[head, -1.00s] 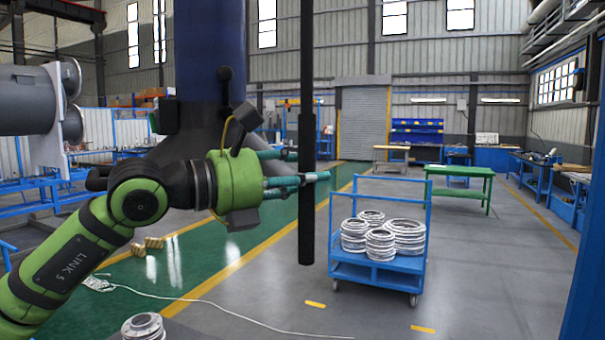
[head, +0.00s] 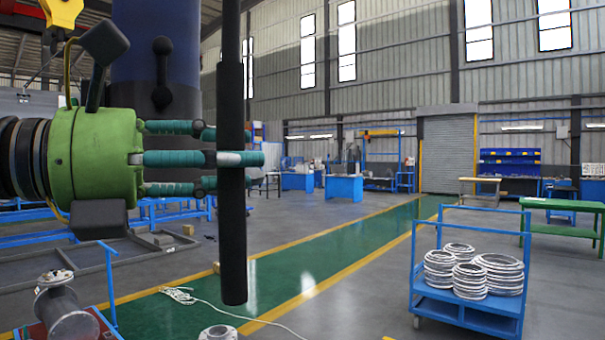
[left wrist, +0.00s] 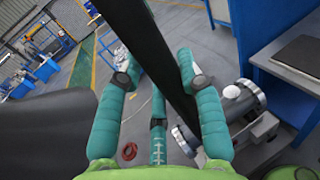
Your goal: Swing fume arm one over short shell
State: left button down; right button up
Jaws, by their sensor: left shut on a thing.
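My left gripper (head: 222,157) comes in from the left in the head view, its teal fingers shut around an upright black bar (head: 233,240). The bar hangs vertically, with a thicker lower sleeve whose end is clear of the floor. In the left wrist view the bar (left wrist: 143,40) passes between the fingers of the same gripper (left wrist: 160,80). The frames do not show whether the bar belongs to fume arm one. A grey flanged shell (head: 64,315) stands at lower left, and another flange (head: 218,332) shows at the bottom edge. Which is the short shell is unclear.
A blue cart (head: 468,318) with several stacked metal rings (head: 498,275) stands at right. A green table (head: 560,206) is behind it. A thick dark blue column (head: 150,70) rises behind my gripper. A white cable (head: 180,294) lies on the green walkway (head: 330,268), otherwise largely open.

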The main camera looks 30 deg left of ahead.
pick_arm(q)
jog(key=s+a+n+t+y, duration=0.1)
jog(key=s+a, duration=0.2)
jog(key=s, duration=0.6)
jog(key=shift+s+a+r, duration=0.2)
jog(key=shift+a+r, duration=0.05)
jog(key=shift+a, duration=0.05)
jog(key=c, duration=0.8)
grip_release()
jog(key=shift+s+f, duration=0.1)
jog(key=shift+f, duration=0.1)
jog(key=v, duration=1.2)
jog(key=shift+s, duration=0.1)
